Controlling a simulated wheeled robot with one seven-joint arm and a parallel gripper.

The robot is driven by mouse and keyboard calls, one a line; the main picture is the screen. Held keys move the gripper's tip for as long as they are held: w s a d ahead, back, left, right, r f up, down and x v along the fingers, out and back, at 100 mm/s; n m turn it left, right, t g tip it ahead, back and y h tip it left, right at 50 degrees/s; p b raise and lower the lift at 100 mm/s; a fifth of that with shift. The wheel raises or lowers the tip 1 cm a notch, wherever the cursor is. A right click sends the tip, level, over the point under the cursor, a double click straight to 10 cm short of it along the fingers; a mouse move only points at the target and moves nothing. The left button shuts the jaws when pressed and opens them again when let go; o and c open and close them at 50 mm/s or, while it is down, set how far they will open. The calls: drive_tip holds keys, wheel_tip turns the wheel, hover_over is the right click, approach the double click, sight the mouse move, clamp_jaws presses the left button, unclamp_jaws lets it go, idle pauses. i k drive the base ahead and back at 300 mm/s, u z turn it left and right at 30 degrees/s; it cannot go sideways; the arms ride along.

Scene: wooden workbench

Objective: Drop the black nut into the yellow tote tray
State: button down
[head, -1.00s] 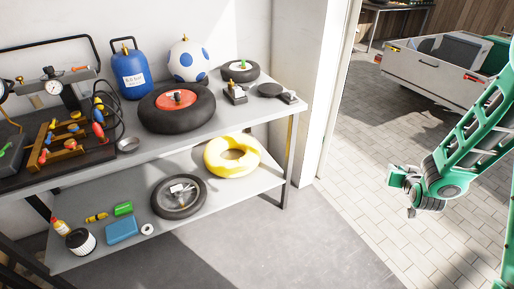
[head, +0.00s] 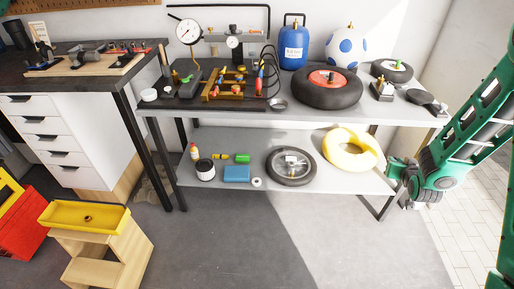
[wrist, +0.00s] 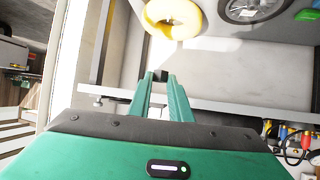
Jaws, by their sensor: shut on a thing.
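The yellow tote tray (head: 57,223) sits on top of a light wooden stool at the lower left of the head view. A small dark round thing (head: 88,218) shows in its floor; I cannot tell what it is. My gripper (wrist: 160,77) is shut on a small dark piece, the black nut (wrist: 160,75), of which only a bit shows between the green fingertips in the wrist view. In the head view my arm is at the far right, far from the tray, and the nut cannot be made out there.
The grey two-level bench (head: 300,112) holds a wheel (head: 344,95), a blue canister (head: 293,50) and a yellow ring (head: 337,158). A white drawer cabinet (head: 57,125) stands left. A red box (head: 20,228) is beside the wooden stool (head: 120,250). The floor between is clear.

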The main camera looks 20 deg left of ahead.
sight(95, 212)
drive_tip(key=z, duration=0.05)
drive_tip(key=i, duration=0.1)
drive_tip(key=u, duration=2.35)
drive_tip(key=i, duration=0.95)
drive_tip(key=z, duration=0.2)
drive_tip(key=k, duration=0.65)
drive_tip(key=u, duration=0.25)
drive_tip(key=i, duration=0.6)
drive_tip(key=z, duration=0.05)
